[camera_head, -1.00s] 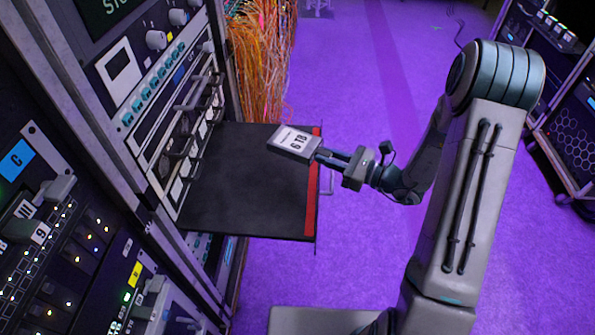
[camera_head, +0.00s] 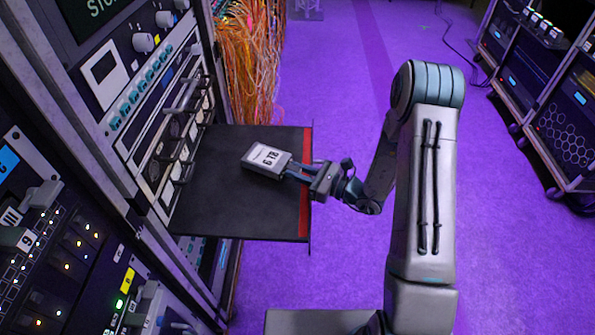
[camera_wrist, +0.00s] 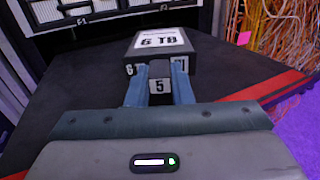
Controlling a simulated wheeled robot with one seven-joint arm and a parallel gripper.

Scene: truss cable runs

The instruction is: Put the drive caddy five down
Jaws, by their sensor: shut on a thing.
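The drive caddy (camera_head: 267,158) is a grey box with a white "6 TB" label on top. In the wrist view the caddy (camera_wrist: 160,45) shows a small tab marked "5" on its near end. My gripper (camera_head: 292,172) is shut on that tab, one blue finger on each side. The caddy is over the black pull-out shelf (camera_head: 235,205), which has a red front edge. It looks level and low over the shelf; I cannot tell whether it touches.
The rack (camera_head: 130,110) with handled drive bays stands left, at the shelf's back. Orange cables (camera_head: 250,60) hang behind the shelf. Bare shelf surface lies around the caddy. Another rack (camera_head: 550,100) stands far right, with open purple floor between.

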